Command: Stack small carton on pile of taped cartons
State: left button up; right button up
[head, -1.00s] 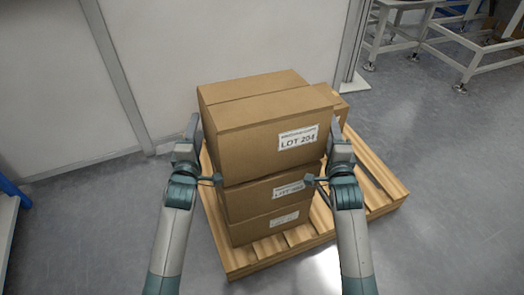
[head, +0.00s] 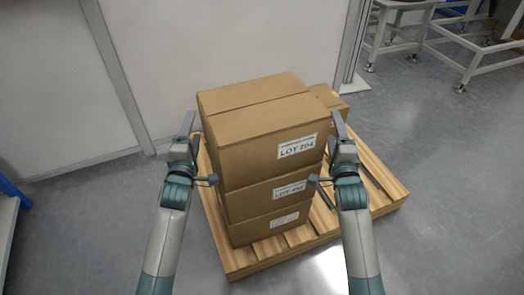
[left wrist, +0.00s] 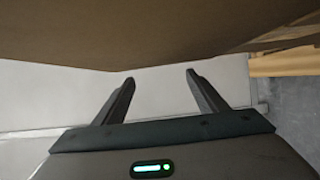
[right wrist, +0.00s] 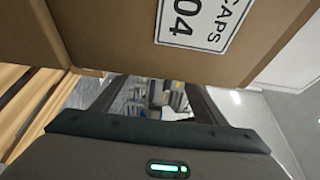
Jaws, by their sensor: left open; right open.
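A brown carton (head: 262,140) with a white LOT 204 label sits on top of a pile of similar cartons (head: 268,188) on a wooden pallet. It looks level and roughly in line with the cartons below. My left gripper (head: 188,124) is open at the carton's left side, with a narrow gap. My right gripper (head: 338,126) is open just off its right side. In the left wrist view, the open fingers (left wrist: 160,77) lie below a carton's underside or face (left wrist: 150,30). In the right wrist view, the labelled face (right wrist: 110,35) fills the top, above open fingers (right wrist: 153,82).
The pallet (head: 240,262) has bare slats at front and right. Another carton (head: 328,97) shows behind the pile at right. A white wall panel (head: 230,45) stands close behind. A white metal frame (head: 430,40) is at back right. Floor at the right is clear.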

pick_arm(q)
jog(key=shift+s, duration=0.1)
jog(key=s, duration=1.1)
jog(key=shift+s, duration=0.4)
pick_arm(e)
jog(key=shift+s, duration=0.1)
jog(key=s, duration=1.1)
jog(key=shift+s, duration=0.4)
